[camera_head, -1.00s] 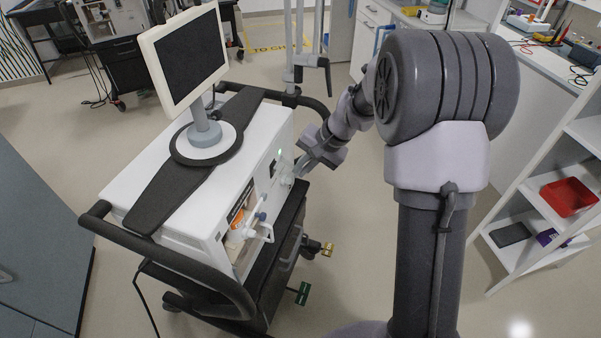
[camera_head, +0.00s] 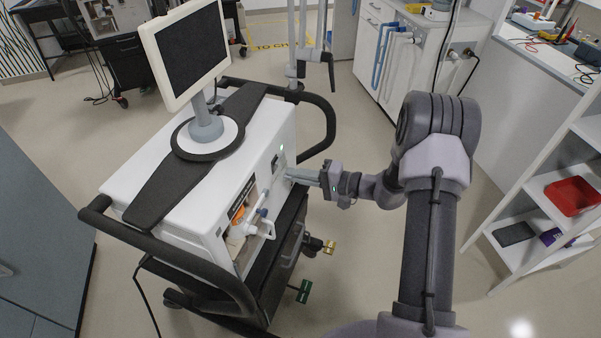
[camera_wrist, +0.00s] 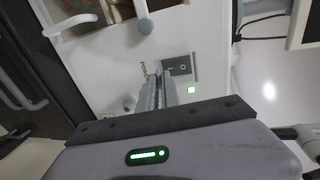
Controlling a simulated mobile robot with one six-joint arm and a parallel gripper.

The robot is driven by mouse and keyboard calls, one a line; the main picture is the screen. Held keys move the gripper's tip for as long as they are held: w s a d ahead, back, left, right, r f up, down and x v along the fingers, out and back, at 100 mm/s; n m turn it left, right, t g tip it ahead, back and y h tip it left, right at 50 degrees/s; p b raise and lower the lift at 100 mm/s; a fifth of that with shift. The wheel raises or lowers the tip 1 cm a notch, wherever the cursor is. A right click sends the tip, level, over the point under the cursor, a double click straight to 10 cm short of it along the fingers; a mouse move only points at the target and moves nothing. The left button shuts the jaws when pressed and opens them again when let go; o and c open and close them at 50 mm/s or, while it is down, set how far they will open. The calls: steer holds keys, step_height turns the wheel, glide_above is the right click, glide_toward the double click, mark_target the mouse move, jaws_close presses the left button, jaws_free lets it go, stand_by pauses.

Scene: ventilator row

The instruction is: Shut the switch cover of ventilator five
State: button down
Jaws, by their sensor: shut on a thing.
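The ventilator (camera_head: 262,135), a white box with a monitor on top, stands on a dark cart. Its side panel carries a dark switch plate (camera_wrist: 180,66) with a rocker switch, beside a lit green lamp (camera_wrist: 191,90) and printed lettering. My gripper (camera_head: 291,174) points at this panel from the right. In the wrist view its two fingers (camera_wrist: 164,92) are almost together just beside the switch plate. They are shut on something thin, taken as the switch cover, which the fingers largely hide. I cannot make out the cover's angle.
A white pipe fitting (camera_head: 262,228) sticks out of the panel's open bay, left of my gripper. A black cart rail (camera_head: 331,125) curves behind my gripper. Shelves with a red bin (camera_head: 572,196) stand at the right. Floor between is clear.

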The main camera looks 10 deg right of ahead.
steer(key=shift+w+a+f+t+y, duration=0.2)
steer(key=shift+a+f+t+y, duration=0.25)
steer(key=shift+y, duration=0.45)
steer(key=c, duration=1.6)
jaws_free()
steer(key=shift+w+a, duration=0.1)
steer(key=shift+o, duration=0.2)
steer(key=p+v, duration=0.4)
steer(key=v, duration=1.3)
steer(key=shift+f, duration=0.1)
